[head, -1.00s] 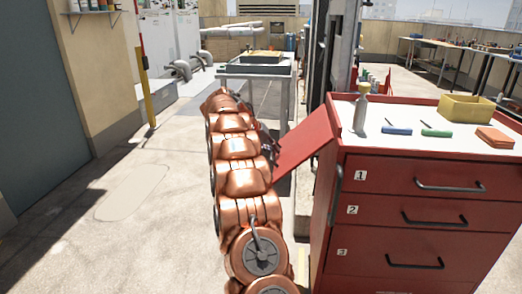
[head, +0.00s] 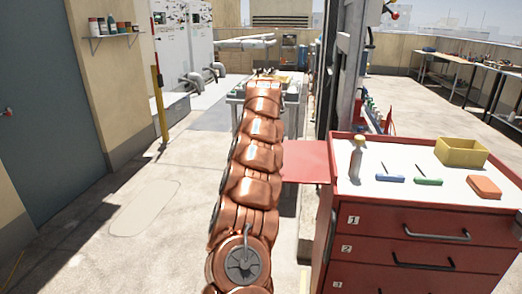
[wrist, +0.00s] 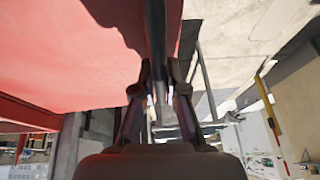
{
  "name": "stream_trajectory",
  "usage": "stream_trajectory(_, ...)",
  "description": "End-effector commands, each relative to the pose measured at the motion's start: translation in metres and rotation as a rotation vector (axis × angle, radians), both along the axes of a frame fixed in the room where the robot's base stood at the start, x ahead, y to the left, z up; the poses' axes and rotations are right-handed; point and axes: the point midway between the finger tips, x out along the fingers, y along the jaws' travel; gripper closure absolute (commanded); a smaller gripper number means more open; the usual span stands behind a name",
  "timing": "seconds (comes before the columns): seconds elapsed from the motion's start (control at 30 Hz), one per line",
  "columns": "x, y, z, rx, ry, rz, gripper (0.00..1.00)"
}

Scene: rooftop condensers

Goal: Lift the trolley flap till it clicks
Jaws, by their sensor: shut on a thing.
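The red trolley (head: 375,224) stands at the right of the head view. Its red flap (head: 306,161) sticks out from the left side of the top and looks about level with it. In the wrist view the flap (wrist: 60,55) fills the upper left. My gripper (wrist: 160,90) is shut on the flap's edge, with a finger on each side of it. In the head view my arm hides my gripper and the flap's left end. Whether the flap's support is latched cannot be seen.
On the trolley top are a bottle (head: 357,158), a blue tool (head: 390,178), a green tool (head: 428,181), a yellow bin (head: 461,152) and an orange block (head: 484,187). A wall shelf (head: 112,39) is at the left. The floor left of my arm is clear.

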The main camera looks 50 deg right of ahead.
Motion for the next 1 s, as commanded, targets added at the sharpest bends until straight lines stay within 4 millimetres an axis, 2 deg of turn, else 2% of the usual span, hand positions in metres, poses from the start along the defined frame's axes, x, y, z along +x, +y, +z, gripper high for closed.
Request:
stream_trajectory(0.17,-0.0043,-0.0033,0.008,0.001,0.001,-0.006,1.0)
stream_trajectory(0.6,-0.006,-0.0044,0.0084,0.001,0.002,-0.007,1.0)
stream_trajectory(0.63,-0.0061,-0.0044,0.0085,0.001,0.002,-0.007,0.88)
stream_trajectory(0.87,-0.0066,-0.0049,0.0086,0.0,0.002,-0.008,0.64)
stream_trajectory(1.0,-0.0069,-0.005,0.0087,0.001,0.002,-0.009,0.63)
